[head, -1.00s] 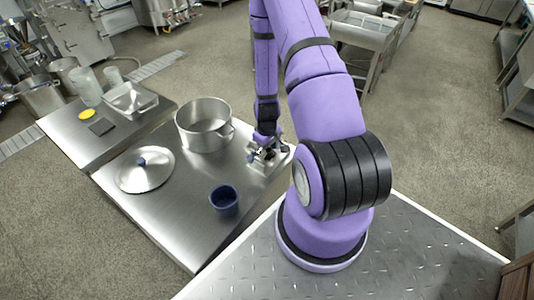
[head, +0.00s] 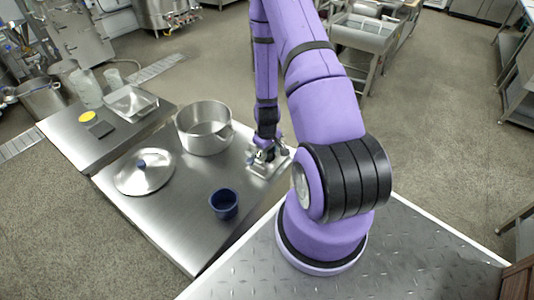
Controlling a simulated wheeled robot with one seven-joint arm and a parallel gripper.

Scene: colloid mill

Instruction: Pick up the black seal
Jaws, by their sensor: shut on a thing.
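My gripper (head: 264,154) is low over a small metal tray (head: 262,171) at the right edge of the near steel table. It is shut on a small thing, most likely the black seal. The seal itself cannot be made out, because the fingers and wrist hide it and the view is small. I cannot tell whether the held thing touches the tray.
A steel pot (head: 205,128) stands just left of my gripper. A side table holds a clear bin (head: 131,102), a yellow disc (head: 87,118) and a dark pad (head: 101,129).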

